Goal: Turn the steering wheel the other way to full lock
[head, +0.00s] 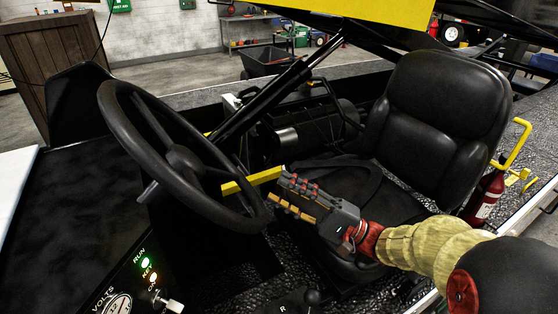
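The black steering wheel (128,140) stands tilted at the left of the head view, on its column above the dark console. Its three-spoke hub faces up and left. My gripper (277,185) is just right of the wheel's lower right rim, its fingers pointing up and left toward it. The fingers appear parted, with nothing seen between them. The tips look close to the rim but apart from it; the exact depth gap is hard to judge.
A black seat (440,115) with a lap belt is behind my gripper. A yellow bar (252,181) runs behind the wheel. A panel with lit RUN and KEY lamps (146,262) and a key is at lower left. A red fire extinguisher (484,197) stands right of the seat.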

